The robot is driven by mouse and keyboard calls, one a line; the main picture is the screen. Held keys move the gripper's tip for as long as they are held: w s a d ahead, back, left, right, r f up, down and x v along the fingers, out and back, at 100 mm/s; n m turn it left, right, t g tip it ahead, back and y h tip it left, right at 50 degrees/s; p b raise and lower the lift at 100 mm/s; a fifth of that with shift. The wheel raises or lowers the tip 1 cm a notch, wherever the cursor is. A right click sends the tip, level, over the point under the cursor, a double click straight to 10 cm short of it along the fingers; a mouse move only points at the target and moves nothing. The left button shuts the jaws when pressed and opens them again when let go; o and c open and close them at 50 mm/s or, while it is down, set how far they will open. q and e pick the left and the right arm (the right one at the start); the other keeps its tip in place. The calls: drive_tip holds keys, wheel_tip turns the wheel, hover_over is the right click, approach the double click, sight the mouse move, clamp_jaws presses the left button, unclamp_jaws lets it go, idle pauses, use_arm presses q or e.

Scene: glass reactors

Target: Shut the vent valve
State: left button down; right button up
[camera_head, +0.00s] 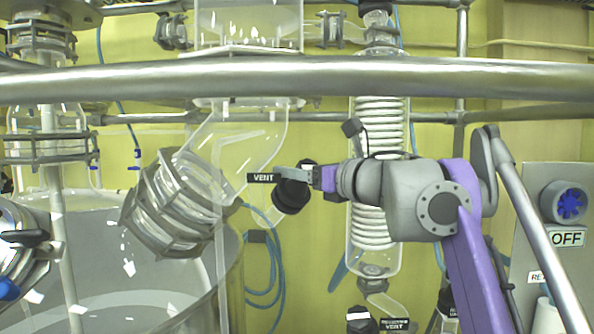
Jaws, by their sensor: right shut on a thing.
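The vent valve (290,196) shows near the middle of the head view as a dark round knob on a short glass branch, with a black "VENT" label (263,178) at its left. My right gripper (303,174) reaches in from the right, its arm grey and purple. Its fingers are at the top of the valve knob and shut on it. The fingers partly hide the knob, so I cannot tell how far it is turned. My left gripper is not in view.
A thick metal rail (150,80) crosses the whole view above the valve. A glass coil condenser (375,262) stands behind my right arm. A large clamped glass flange (172,208) is at the left. A grey panel with an "OFF" label (566,239) is at the right.

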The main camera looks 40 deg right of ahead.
drive_tip(key=shift+c, duration=0.4)
drive_tip(key=m+h, duration=0.2)
drive_tip(key=shift+d+r+m+p, duration=0.1)
drive_tip(key=shift+m+p, duration=0.2)
drive_tip(key=shift+d+m+g+h, duration=0.2)
drive_tip(key=shift+m+h, duration=0.6)
drive_tip(key=shift+m, duration=0.2)
drive_tip(key=shift+d+m+g+h, duration=0.2)
drive_tip(key=shift+m+h, duration=0.6)
drive_tip(key=shift+m, duration=0.2)
drive_tip(key=o, duration=1.4)
